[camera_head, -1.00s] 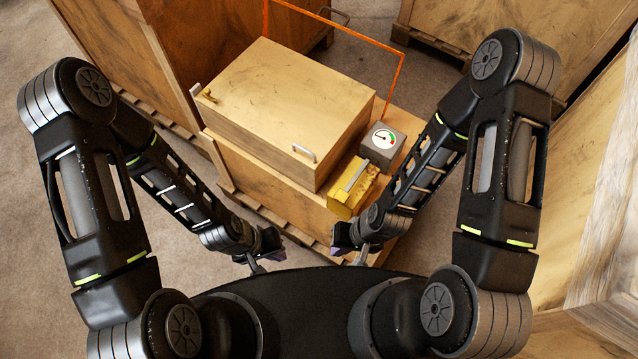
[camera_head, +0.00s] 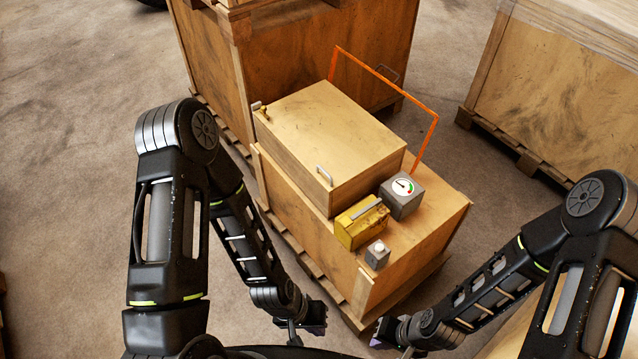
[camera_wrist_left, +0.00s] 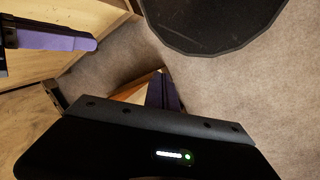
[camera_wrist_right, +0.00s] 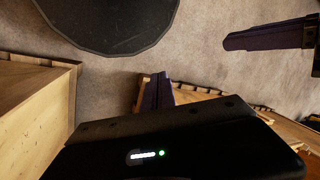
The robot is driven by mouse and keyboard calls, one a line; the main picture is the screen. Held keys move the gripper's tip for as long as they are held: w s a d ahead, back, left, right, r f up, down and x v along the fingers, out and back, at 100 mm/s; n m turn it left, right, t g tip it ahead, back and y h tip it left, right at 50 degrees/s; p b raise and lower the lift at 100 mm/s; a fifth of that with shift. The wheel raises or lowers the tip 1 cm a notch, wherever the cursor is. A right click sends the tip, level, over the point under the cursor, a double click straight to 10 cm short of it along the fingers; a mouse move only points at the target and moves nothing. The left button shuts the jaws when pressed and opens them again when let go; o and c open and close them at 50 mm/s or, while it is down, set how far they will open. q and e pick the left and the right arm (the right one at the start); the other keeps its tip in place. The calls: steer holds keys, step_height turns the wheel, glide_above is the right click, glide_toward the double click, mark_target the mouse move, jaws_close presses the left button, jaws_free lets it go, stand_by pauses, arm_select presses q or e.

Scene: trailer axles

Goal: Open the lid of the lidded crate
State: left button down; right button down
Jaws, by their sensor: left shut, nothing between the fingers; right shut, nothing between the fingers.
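The lidded crate (camera_head: 330,130) is a light wooden box with a flat lid, which is closed. It sits on a larger wooden crate (camera_head: 415,245). A pale handle (camera_head: 324,175) is on the near side of the lid, and a small brass-coloured latch (camera_head: 264,113) is at its left corner. My left gripper (camera_head: 318,318) is shut and empty, low in front of the larger crate; its fingers show in the left wrist view (camera_wrist_left: 163,94). My right gripper (camera_head: 382,333) is also shut and empty, to its right; its fingers show in the right wrist view (camera_wrist_right: 157,92). Neither touches the lidded crate.
A yellow case (camera_head: 360,222), a grey gauge box (camera_head: 402,195) and a small grey box with a white knob (camera_head: 377,254) stand beside the lidded crate. An orange frame (camera_head: 385,85) rises behind it. Big crates (camera_head: 300,50) stand behind. The floor at left is clear.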

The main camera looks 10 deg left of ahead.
arm_select(q)
steer(key=w+a+f+n+g+b, duration=0.25)
steer(key=f+n+b, duration=0.35)
steer(key=f+b, duration=0.35)
steer(key=w+f+n+t+h+b, duration=0.2)
steer(key=w+f+n+h+b, duration=0.25)
steer(key=w+n+b, duration=0.65)
steer(key=w+a+r+n+t+h+b, duration=0.25)
steer(key=w+t+b, duration=0.25)
steer(key=w+b, duration=0.35)
steer(key=w+a+r+n+t+h+b, duration=0.1)
steer(key=w+a+r+n+t+b, duration=0.5)
steer(key=w+a+r+t, duration=0.4)
step_height(320, 180, up, 4)
steer(key=shift+w+a+f+h+b, duration=0.25)
steer(key=shift+w+a+h+b, duration=0.15)
steer(key=shift+w+a+b, duration=0.4)
steer(key=shift+w+d+n+t, duration=0.1)
steer(key=shift+w+n+t, duration=0.1)
steer(key=shift+n+t, duration=0.05)
